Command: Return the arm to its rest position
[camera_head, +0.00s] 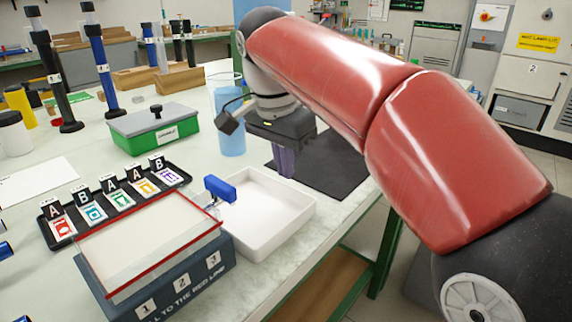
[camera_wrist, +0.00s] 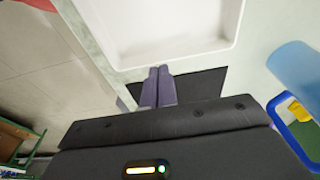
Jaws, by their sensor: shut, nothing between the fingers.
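My gripper (camera_head: 284,162) hangs at the end of my red-covered arm, pointing down above the black mat (camera_head: 337,172) near the bench's right edge. In the wrist view its two purple fingers (camera_wrist: 158,72) are together with nothing between them. The white tray (camera_head: 263,243) lies in front of the mat, and its rim also shows at the top of the wrist view (camera_wrist: 160,63). The arm's upper part crosses the right of the head view and hides part of the room behind.
A blue translucent cylinder (camera_head: 230,125) stands close left of my gripper. A green box (camera_head: 150,142) with a grey lid, a rack of lettered cards (camera_head: 80,221) and a numbered box (camera_head: 190,284) with a red line occupy the left. Upright rods (camera_head: 103,68) stand at the back left.

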